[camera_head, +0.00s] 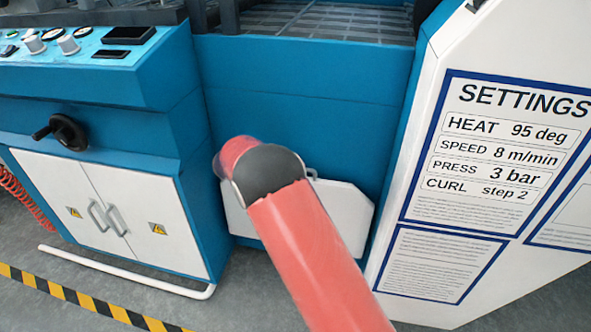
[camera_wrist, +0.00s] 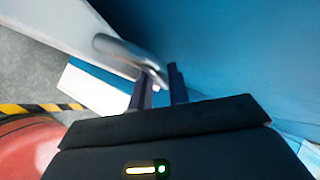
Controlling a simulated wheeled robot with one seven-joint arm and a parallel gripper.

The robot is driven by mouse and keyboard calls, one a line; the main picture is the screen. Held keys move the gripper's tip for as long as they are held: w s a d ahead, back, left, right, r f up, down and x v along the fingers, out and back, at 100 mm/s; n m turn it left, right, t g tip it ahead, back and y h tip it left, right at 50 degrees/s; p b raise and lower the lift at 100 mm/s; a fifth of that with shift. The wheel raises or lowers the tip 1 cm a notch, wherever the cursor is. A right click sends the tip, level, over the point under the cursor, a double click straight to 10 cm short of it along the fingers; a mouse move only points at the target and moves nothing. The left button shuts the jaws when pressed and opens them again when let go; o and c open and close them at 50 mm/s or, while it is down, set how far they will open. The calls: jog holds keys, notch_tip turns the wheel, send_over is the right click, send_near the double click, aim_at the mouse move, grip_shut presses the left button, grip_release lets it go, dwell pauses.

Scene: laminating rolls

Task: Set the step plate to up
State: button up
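The step plate (camera_head: 343,214) is a white panel with cut corners, low on the machine's blue front in the head view. It looks close to upright against that front, though its exact tilt is hard to tell. The fingers appear closed on the bar, filling the gap. My gripper is hidden behind my arm in the head view.
A white settings board (camera_head: 493,150) stands on the right and reads "CURL step 2". A white two-door cabinet (camera_head: 110,212) with a black crank (camera_head: 62,132) above is on the left. A white rail (camera_head: 125,272) and striped floor tape (camera_head: 85,302) lie in front.

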jog(key=v, duration=0.7)
jog(key=shift+a+r, duration=0.2)
jog(key=shift+a, duration=0.1)
jog(key=shift+s, duration=0.1)
